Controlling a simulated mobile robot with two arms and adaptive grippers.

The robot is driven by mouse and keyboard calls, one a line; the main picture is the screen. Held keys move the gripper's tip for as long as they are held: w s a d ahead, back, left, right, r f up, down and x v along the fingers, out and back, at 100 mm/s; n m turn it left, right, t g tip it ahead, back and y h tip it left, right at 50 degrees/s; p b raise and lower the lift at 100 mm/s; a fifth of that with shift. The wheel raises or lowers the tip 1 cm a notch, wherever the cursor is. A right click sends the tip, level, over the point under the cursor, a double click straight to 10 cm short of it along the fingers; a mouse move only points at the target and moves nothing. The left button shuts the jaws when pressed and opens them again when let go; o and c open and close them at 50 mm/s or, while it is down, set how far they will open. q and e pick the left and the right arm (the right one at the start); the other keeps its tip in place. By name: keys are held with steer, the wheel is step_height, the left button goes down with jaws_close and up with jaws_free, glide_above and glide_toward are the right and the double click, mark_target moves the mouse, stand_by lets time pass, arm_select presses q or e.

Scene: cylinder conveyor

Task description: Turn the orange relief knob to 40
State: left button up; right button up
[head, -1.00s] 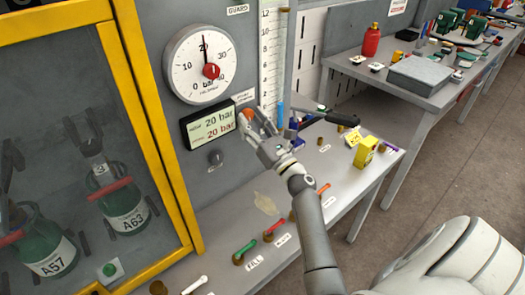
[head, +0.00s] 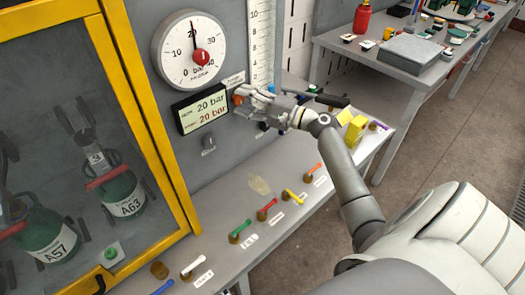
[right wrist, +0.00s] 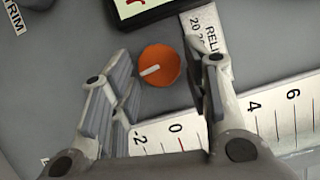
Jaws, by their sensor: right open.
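The round orange relief knob (right wrist: 159,66) is on the grey panel, with a pale pointer mark across its face. In the head view the knob (head: 238,100) is small and partly covered by my right gripper (head: 249,96). In the right wrist view my right gripper (right wrist: 165,95) is open, with one finger left and one right of the knob, apart from it. A display (head: 200,109) left of the knob reads 20 bar on both lines. The label beside the knob is partly hidden by a finger. My left gripper is not in view.
A round pressure gauge (head: 190,51) with its needle near 20 is above the display. A small trim knob (head: 208,143) is below it. A vertical scale (head: 261,45) runs beside the relief knob. Coloured valve levers (head: 240,229) line the bench below. A yellow-framed cabinet is at left.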

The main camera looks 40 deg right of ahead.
steer(key=n+g+p, duration=0.1)
steer(key=n+p, duration=0.1)
steer(key=n+h+p, duration=0.1)
steer(key=n+p, duration=0.2)
steer(key=r+n+g+h+p, duration=0.1)
steer(key=n+p, duration=0.1)
steer(key=p, duration=0.1)
steer(key=shift+s+n+g, duration=0.15)
steer(key=shift+n+g, duration=0.15)
steer(key=shift+n, duration=0.1)
steer(key=shift+s+d+f+b, duration=0.15)
steer(key=shift+s+d+b, duration=0.1)
steer(key=shift+s+b, duration=0.45)
steer(key=b+v, duration=0.3)
steer(key=v, duration=0.6)
steer(key=s+a+f+n+g+h, duration=0.1)
steer(key=s+a+f+n+g, duration=0.2)
steer(key=s+a+f, duration=0.4)
steer(key=s+a+f+n+g+h, duration=0.2)
steer(key=s+a+f+g, duration=0.3)
steer(key=a+f, duration=0.5)
steer(key=shift+s+a+f+n, duration=0.25)
steer(key=shift+s+f+n, duration=0.45)
steer(key=shift+s+f, duration=1)
steer(key=shift+w+f, duration=0.35)
steer(key=shift+f, duration=0.05)
